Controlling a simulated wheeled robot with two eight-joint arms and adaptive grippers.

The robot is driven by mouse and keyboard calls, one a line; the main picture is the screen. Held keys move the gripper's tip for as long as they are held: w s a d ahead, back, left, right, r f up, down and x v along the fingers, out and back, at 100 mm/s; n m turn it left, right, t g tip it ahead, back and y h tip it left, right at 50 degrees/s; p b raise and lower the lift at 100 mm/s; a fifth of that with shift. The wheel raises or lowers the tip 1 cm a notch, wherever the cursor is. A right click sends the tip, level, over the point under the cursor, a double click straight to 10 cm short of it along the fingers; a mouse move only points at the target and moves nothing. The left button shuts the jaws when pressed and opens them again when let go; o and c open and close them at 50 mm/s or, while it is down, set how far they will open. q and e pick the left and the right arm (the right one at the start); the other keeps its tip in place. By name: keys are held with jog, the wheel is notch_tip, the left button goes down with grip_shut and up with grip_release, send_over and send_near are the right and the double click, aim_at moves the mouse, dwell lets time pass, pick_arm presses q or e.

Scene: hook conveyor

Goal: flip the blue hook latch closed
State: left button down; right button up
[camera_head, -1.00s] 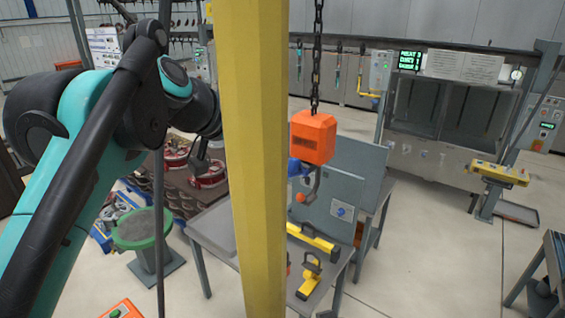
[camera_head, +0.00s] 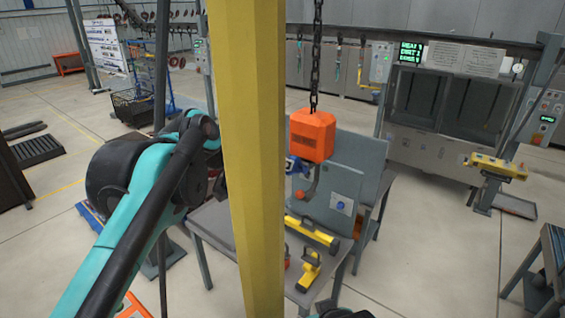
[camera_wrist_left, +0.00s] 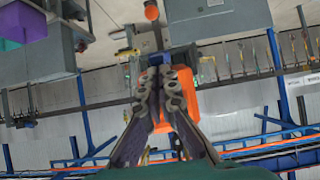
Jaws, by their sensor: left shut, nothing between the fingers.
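The orange hook block (camera_head: 312,136) hangs on a chain in the head view. Its grey hook (camera_head: 312,184) hangs below, with an orange ball at the tip. The blue hook latch (camera_head: 293,165) shows at the block's lower left, partly cut off by the yellow post. My left gripper is hidden behind that post in the head view. In the left wrist view the left gripper (camera_wrist_left: 165,72) is shut and empty, its fingers in front of the orange block (camera_wrist_left: 208,72). I cannot tell whether they touch the latch.
A yellow post (camera_head: 245,150) stands close in front and blocks the middle left. A grey table (camera_head: 216,226) below the hook carries yellow tools (camera_head: 311,232) and a grey upright panel (camera_head: 335,185). A yellow pendant box (camera_head: 496,166) is at right. The floor at right is mostly clear.

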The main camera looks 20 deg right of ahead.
pick_arm(q)
notch_tip(320, 180, down, 13)
jog(key=w+d+t+h+b, duration=0.1)
jog(key=t+h+b, duration=0.3)
jog(key=b, duration=0.9)
jog(key=shift+w+d+r+h, duration=0.2)
jog(key=shift+w+d+h, duration=0.05)
jog(key=shift+d+h, duration=0.25)
jog(key=shift+d, duration=0.1)
dwell(0.4)
jog(key=shift+f, duration=0.1)
dwell(0.4)
